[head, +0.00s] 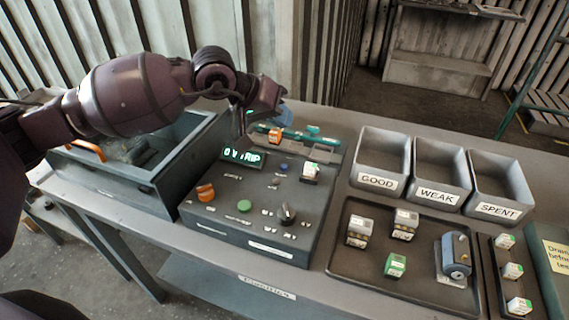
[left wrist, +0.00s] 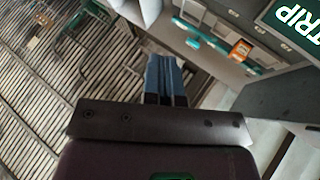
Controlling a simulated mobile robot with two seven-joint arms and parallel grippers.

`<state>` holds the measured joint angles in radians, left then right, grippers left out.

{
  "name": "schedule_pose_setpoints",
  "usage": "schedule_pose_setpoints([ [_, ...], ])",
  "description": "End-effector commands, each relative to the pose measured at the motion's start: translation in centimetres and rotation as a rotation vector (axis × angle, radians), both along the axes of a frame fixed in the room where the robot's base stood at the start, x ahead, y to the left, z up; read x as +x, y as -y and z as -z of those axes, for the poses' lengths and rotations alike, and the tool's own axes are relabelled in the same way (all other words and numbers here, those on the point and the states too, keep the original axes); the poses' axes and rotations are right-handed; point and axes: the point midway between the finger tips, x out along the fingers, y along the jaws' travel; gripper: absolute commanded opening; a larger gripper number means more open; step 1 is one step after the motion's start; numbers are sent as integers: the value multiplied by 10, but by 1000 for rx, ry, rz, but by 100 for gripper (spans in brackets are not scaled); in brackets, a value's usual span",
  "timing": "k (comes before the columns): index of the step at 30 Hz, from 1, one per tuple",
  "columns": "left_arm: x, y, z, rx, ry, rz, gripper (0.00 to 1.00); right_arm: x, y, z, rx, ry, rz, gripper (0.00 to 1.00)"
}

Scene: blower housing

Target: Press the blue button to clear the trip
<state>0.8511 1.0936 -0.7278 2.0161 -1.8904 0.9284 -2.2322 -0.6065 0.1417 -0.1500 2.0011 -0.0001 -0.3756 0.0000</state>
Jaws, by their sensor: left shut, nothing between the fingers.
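The blue button (head: 283,166) is a small round cap on the top face of the dark control box (head: 258,215), below and right of the lit display. The display (head: 242,157) shows green characters ending in "TRIP"; part of it also shows in the left wrist view (left wrist: 293,22). My left gripper (head: 284,112) is above and behind the box, apart from the button. Its blue fingers (left wrist: 165,75) are together and empty in the left wrist view. The button is not visible in the left wrist view. My right gripper is not in view.
A teal tool (head: 300,135) lies behind. Bins marked GOOD (head: 378,182), WEAK (head: 437,194) and SPENT (head: 497,210) and a parts tray (head: 345,262) stand right.

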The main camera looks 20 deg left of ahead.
Motion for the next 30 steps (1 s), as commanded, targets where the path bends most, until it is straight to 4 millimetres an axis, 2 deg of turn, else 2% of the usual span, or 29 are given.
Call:
schedule_pose_setpoints([
  [8,0,0,22,-2,-4,0,0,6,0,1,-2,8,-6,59],
  [18,0,0,63,-2,-6,-1,0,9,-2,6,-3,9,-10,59],
  [21,0,0,76,-1,-6,0,0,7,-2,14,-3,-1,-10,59],
  [30,0,0,89,-1,-3,0,0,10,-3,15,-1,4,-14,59],
])
